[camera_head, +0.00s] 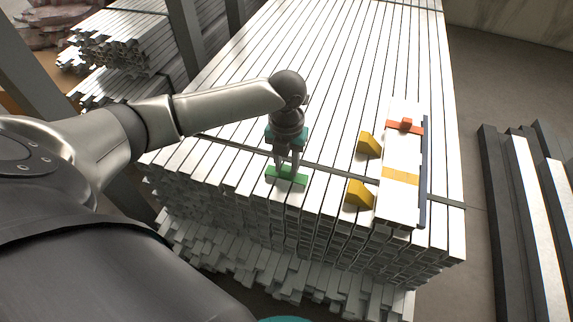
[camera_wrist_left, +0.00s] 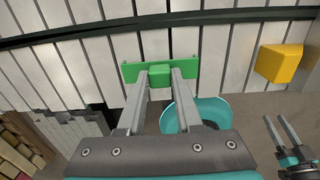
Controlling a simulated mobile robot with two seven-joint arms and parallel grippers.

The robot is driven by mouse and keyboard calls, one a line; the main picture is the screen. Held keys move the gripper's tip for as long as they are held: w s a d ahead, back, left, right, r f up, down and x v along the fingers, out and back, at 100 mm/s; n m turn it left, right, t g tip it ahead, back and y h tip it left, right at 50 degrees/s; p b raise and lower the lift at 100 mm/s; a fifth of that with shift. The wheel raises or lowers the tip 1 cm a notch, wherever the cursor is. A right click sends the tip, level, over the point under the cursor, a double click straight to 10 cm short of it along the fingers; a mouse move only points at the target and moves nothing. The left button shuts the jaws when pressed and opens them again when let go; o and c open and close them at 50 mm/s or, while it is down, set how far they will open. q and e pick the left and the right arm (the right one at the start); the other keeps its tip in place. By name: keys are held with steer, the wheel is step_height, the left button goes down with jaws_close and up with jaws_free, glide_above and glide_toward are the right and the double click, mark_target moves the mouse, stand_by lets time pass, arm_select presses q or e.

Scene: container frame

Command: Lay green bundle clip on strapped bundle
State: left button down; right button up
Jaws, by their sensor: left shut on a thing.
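My left gripper (camera_head: 287,165) points down and is shut on the green bundle clip (camera_head: 287,176). The clip is a green bar with short turned ends and a raised middle block; it also shows between the fingertips in the wrist view (camera_wrist_left: 160,74). It is over the white profiles, left of the strapped bundle; I cannot tell whether it touches them. The strapped bundle (camera_head: 401,155) is a white block with an orange band (camera_head: 392,127) carrying an orange block, and a yellow band (camera_head: 400,175) nearer me. My right gripper (camera_wrist_left: 281,132) shows open and empty in the wrist view.
Yellow blocks (camera_head: 369,145) (camera_head: 360,195) stand at the bundle's left side, and a dark blue strip (camera_head: 424,165) runs along its right. A dark strap (camera_head: 335,168) crosses the profile stack. Grey uprights (camera_head: 185,35) stand at the upper left. Loose beams (camera_head: 530,190) lie at the right.

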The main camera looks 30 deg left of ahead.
mark_target(287, 168)
arm_select(q)
steer(key=shift+f, duration=0.1)
steer(key=c, duration=0.6)
jaws_free()
steer(key=shift+r, duration=0.25)
steer(key=shift+r+p, duration=0.3)
steer(key=shift+r, duration=0.05)
steer(key=shift+r+p, duration=2.35)
steer(key=shift+r, duration=3.2)
arm_select(e)
steer(key=s+d+f+g, duration=0.1)
steer(key=s+d+f, duration=0.2)
steer(key=f, duration=0.6)
steer(key=shift+s+f, duration=0.3)
steer(key=shift+s, duration=0.9)
